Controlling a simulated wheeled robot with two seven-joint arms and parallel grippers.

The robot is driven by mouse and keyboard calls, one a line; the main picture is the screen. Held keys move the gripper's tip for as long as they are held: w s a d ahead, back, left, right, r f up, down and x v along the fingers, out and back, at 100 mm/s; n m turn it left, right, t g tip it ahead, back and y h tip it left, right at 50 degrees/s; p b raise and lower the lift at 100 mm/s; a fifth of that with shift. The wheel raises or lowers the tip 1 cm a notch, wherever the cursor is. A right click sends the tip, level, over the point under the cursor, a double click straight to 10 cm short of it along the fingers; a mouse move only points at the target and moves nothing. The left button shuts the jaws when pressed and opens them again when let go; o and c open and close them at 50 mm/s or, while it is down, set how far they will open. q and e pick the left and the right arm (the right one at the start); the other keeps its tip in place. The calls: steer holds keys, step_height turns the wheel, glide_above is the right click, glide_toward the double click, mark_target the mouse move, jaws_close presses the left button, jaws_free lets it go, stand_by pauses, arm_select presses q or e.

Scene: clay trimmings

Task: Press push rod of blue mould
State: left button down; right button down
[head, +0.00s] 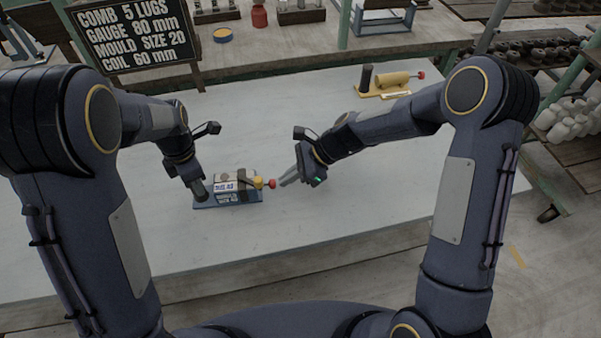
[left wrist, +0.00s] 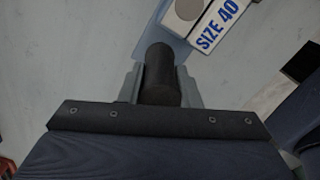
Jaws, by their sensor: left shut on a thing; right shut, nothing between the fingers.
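The blue mould (head: 225,204) lies on the pale table. It has a blue base, a white body (head: 224,186) marked SIZE 40, and a yellow collar (head: 258,182). Its push rod ends in a red knob (head: 272,183) pointing right. My left gripper (head: 198,188) is shut on a dark upright handle (left wrist: 160,72) at the left end of the blue base; in the left wrist view the fingers flank this handle. My right gripper (head: 284,182) is shut and empty, its tips just right of the red knob. I cannot tell whether they touch it.
A yellow mould (head: 388,80) with a dark handle and red knob stands at the table's back right. A sign (head: 130,35) reads comb 5 lugs, mould size 20. The table around the blue mould is clear.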

mark_target(274, 181)
steer(key=shift+a, duration=0.2)
steer(key=shift+s+a, duration=0.1)
steer(key=shift+a, duration=1.3)
arm_select(q)
steer(key=shift+d, duration=0.1)
arm_select(e)
steer(key=shift+d, duration=0.1)
steer(key=d, duration=0.4)
steer(key=shift+w, duration=0.2)
steer(key=v, duration=1)
arm_select(q)
steer(key=c, duration=1)
jaws_free()
steer(key=shift+r, duration=0.1)
